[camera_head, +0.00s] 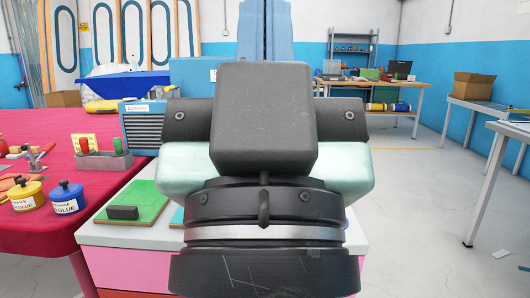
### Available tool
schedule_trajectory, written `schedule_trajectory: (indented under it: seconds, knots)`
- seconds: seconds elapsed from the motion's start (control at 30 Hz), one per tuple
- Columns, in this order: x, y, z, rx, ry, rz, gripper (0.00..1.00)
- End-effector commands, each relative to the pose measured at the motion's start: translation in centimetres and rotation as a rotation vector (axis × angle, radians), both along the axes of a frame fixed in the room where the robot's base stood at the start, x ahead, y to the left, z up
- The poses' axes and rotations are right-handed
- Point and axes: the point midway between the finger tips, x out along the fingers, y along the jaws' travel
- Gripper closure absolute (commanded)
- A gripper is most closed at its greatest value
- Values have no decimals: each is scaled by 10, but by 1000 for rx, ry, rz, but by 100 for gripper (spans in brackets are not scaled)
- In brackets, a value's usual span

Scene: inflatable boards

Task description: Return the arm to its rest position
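My arm fills the middle of the view, close to the camera. Its dark grey, block-shaped end (265,120), which I take for the back of my gripper, sits above a black and silver ring. Dark side pieces with bolts stick out left and right, with pale green rounded parts below them. No fingertips show, so I cannot tell whether the gripper is open or shut, or whether it holds anything.
A red-covered table (40,225) with glue pots and tools stands left. A pink and white cabinet (125,262) with a green mat (135,200) is close behind my arm. A wooden workbench (395,86) stands at the back; tables are at right. Grey floor (420,210) is clear right of centre.

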Motion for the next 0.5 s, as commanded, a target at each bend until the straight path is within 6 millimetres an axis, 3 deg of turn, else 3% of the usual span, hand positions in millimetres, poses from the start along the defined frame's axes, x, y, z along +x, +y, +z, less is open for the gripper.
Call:
schedule_trajectory:
  seconds: [0.03, 0.5]
  knots:
    - [0, 0, 27, 1, 0, 1, 100]
    - [1, 0, 168, 3, 3, 6, 100]
